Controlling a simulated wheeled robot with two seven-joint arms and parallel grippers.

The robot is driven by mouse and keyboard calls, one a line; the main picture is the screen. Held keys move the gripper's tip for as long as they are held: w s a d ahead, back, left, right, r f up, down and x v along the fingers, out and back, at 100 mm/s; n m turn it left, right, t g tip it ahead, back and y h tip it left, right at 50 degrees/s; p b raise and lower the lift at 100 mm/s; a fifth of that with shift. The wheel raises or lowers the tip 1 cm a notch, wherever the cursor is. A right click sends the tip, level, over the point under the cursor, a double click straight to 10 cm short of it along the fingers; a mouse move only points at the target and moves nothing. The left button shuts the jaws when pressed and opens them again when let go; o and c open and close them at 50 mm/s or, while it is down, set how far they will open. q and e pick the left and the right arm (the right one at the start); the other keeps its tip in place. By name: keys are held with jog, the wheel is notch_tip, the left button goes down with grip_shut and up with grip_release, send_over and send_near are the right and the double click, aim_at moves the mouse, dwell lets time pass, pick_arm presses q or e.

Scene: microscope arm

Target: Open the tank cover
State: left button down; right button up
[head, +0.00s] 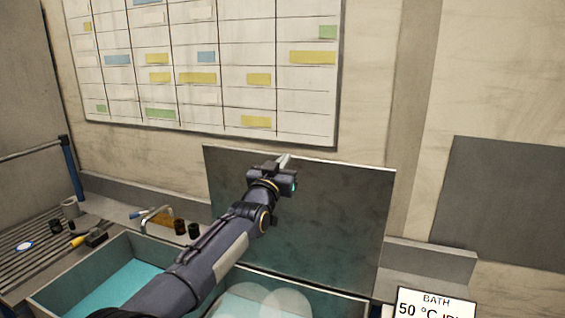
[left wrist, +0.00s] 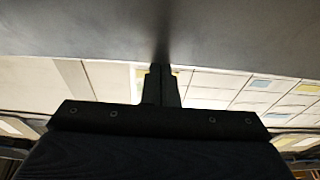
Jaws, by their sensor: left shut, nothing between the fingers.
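The tank cover (head: 335,215) is a dark grey-green flat panel in the head view. It stands raised, nearly upright, at the back of the right-hand tank (head: 330,300). My left gripper (head: 284,160) is shut and empty, with its fingertips near the cover's upper edge. In the left wrist view the shut fingers (left wrist: 161,85) reach up to a grey surface (left wrist: 60,35) across the top, which looks like the cover. I cannot tell for certain whether they touch it. My left arm hides part of the tank and of the cover. My right gripper is not in view.
An open tank with turquoise liquid (head: 115,290) is at the lower left. A sign reading BATH 50 °C (head: 435,303) stands at the lower right. A planner board (head: 205,70) hangs on the wall.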

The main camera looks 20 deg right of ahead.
pick_arm(q)
jog(key=shift+f, duration=0.1)
jog(key=s+a+f+n+g+y+b, duration=0.1)
jog(key=s+a+f+n+y+b, duration=0.2)
jog(key=a, duration=1)
jog(key=s+a+f+n+g+y+b, duration=0.15)
jog(key=s+a, duration=0.35)
jog(key=a, duration=0.8)
jog(key=s+a+f+n+y+b, duration=0.1)
jog(key=s+a+f+y, duration=0.25)
jog(key=a, duration=0.95)
jog(key=s+a+f+n+g+y, duration=0.1)
jog(key=s+a+f+g, duration=0.1)
jog(key=s+a+f, duration=0.5)
jog(key=s+a+f+n+g+y, duration=0.1)
jog(key=s+a+f+n, duration=0.2)
jog(key=s, duration=0.6)
jog(key=s+a+f+g, duration=0.1)
jog(key=s+f, duration=0.3)
jog(key=s, duration=0.3)
jog(key=s+a+f+n+g, duration=0.1)
jog(key=s+a+f+g, duration=0.1)
jog(key=s+f, duration=0.3)
jog(key=s, duration=0.2)
jog(key=shift+s+f+y, duration=0.25)
jog(key=shift+s+y, duration=0.05)
jog(key=shift+y, duration=0.1)
